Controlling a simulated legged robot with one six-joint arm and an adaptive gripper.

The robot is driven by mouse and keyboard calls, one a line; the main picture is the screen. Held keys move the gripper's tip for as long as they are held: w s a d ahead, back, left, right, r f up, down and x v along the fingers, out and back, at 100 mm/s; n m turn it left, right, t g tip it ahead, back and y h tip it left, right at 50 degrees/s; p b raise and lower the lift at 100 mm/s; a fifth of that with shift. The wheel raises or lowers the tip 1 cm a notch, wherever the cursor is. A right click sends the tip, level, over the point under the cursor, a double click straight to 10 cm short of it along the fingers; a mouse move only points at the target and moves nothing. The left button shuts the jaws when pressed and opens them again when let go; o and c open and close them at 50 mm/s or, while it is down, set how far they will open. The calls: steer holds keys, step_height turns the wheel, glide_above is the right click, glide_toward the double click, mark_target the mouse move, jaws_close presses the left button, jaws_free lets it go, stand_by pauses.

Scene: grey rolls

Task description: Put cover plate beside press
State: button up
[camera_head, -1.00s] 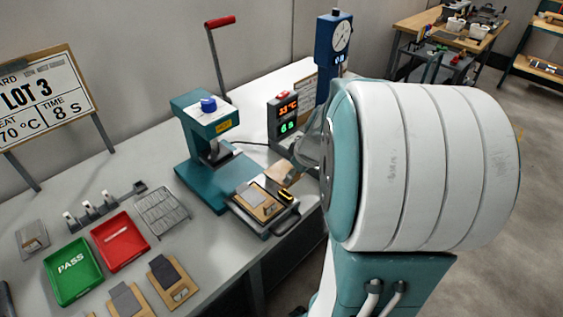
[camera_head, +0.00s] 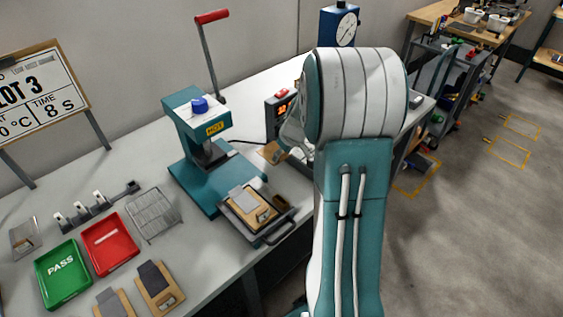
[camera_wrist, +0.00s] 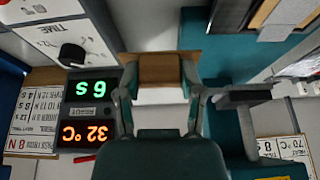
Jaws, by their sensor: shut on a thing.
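My gripper (camera_wrist: 158,92) is shut on the tan-brown cover plate (camera_wrist: 160,68), whose edge shows between the fingers in the wrist view. In the head view the cover plate (camera_head: 271,152) shows as a small tan corner, and my arm hides most of the gripper (camera_head: 286,148). The plate is right of the teal press (camera_head: 200,185), near the timer display. I cannot tell whether it touches the bench. The press has a blue knob and a red-handled lever. A loaded carrier (camera_head: 277,234) with a tan board and grey sheet sits at the press's front right.
The timer display (camera_head: 272,118) stands close behind my gripper; it reads 32 °C and 6 s in the wrist view (camera_wrist: 90,110). A blue dial gauge (camera_head: 338,35) stands farther back. Green (camera_head: 64,290) and red (camera_head: 110,257) trays and a wire rack (camera_head: 153,214) are at left.

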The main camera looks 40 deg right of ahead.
steer(key=w+f, duration=0.1)
steer(key=w+a+f, duration=0.1)
steer(key=f, duration=0.1)
steer(key=shift+w, duration=0.3)
steer(key=shift+w+d+f, duration=0.1)
steer(key=shift+w+f, duration=0.05)
steer(key=shift+f, duration=0.15)
steer(key=f, duration=0.1)
steer(key=d+f, duration=0.1)
steer(key=shift+f, duration=0.4)
steer(key=shift+d+f, duration=0.15)
steer(key=shift+d, duration=0.25)
steer(key=shift+a+f, duration=0.1)
steer(key=shift+a, duration=0.45)
steer(key=shift+a+f, duration=0.15)
steer(key=shift+f, duration=0.05)
steer(key=o, duration=0.7)
steer(key=shift+f, duration=0.1)
steer(key=o, duration=0.3)
steer(key=shift+d, duration=0.3)
steer(key=shift+o, duration=0.2)
steer(key=shift+d, duration=0.2)
